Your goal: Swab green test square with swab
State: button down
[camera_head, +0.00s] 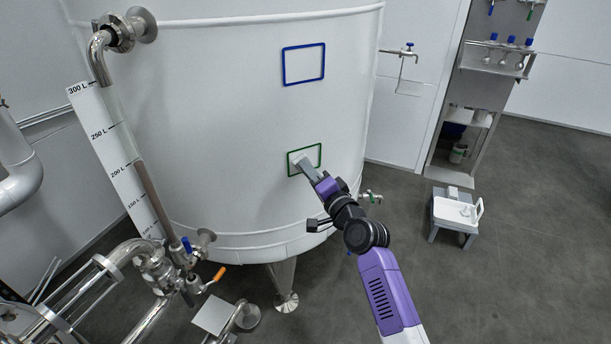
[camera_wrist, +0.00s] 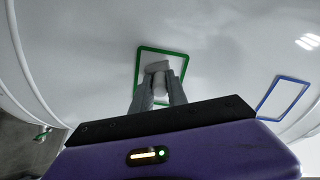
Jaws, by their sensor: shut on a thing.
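The green test square (camera_head: 320,147) is a green outlined frame on the white tank wall, low on the right side. It also shows in the wrist view (camera_wrist: 176,50), ahead of my gripper. In the wrist view my gripper (camera_wrist: 158,84) is shut on the swab (camera_wrist: 157,66), a pale white piece between the fingertips. The swab's tip lies over the inside of the green square, at or very near the tank wall; I cannot tell whether it touches. The fingers hide part of the square.
A blue outlined square (camera_head: 304,64) sits higher on the tank (camera_head: 220,110). Pipes and valves (camera_head: 165,270) crowd the lower left. A small stool (camera_head: 455,211) with a white tray stands right, before a steel rack (camera_head: 480,90). Grey floor is free around the stool.

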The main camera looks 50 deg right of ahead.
jog(key=shift+s+d+b, duration=0.3)
jog(key=shift+d+b, duration=0.4)
jog(key=shift+d, duration=0.2)
jog(key=shift+s+d+b, duration=0.25)
jog(key=shift+d+b, duration=0.4)
jog(key=shift+d, duration=0.3)
jog(key=shift+s+d+b, duration=0.3)
jog(key=shift+d+b, duration=0.4)
jog(key=shift+d, duration=0.2)
jog(key=shift+w, duration=0.1)
